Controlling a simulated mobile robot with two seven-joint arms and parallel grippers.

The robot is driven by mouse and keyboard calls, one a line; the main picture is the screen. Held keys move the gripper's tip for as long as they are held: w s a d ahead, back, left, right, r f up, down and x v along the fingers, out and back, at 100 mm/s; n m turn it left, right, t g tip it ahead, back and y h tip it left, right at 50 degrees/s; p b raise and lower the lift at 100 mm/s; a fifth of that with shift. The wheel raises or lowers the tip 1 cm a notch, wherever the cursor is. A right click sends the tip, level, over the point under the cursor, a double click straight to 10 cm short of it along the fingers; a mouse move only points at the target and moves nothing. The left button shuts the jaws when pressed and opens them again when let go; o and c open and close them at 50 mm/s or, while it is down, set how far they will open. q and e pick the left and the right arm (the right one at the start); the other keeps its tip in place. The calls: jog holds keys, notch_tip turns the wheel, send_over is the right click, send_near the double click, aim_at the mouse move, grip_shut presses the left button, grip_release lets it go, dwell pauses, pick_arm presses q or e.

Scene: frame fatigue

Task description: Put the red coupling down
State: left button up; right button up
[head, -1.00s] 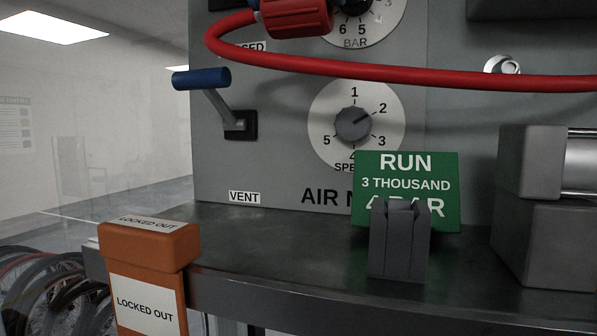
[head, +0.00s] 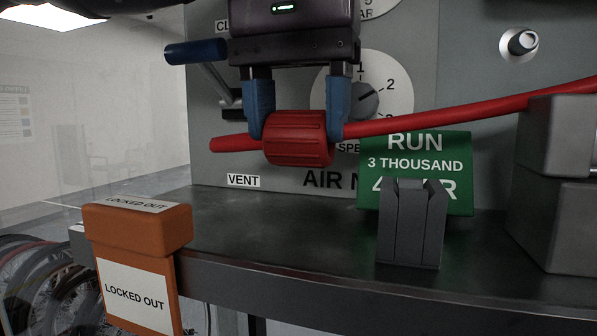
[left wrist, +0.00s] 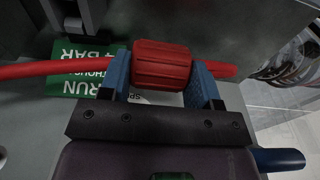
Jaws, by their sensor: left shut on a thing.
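The red coupling (head: 298,138) is a ribbed red cylinder on a red hose (head: 450,117). My left gripper (head: 298,122) comes down from above in the head view, with one blue finger at each end of the coupling. It is shut on the coupling and holds it in front of the grey panel, above the dark bench top (head: 290,235). The coupling also shows between the blue fingers in the left wrist view (left wrist: 161,65). The hose runs off to the right in the head view, and a short red end sticks out on the left. My right gripper is not in view.
A grey upright holder (head: 412,225) stands on the bench before a green RUN sign (head: 455,175). An orange LOCKED OUT box (head: 138,225) is at the front left edge. Grey metal blocks (head: 560,190) stand at right. A blue-handled lever (head: 196,51) sticks out at upper left. The bench's middle left is clear.

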aim_at(298, 154)
pick_arm(q)
jog(key=shift+f, duration=2.7)
jog(key=shift+f, duration=0.1)
jog(key=o, duration=1)
jog(key=r, duration=0.8)
jog(key=s+r, duration=0.1)
jog(key=r, duration=0.3)
jog(key=shift+a+r, duration=0.1)
jog(key=shift+a, duration=0.05)
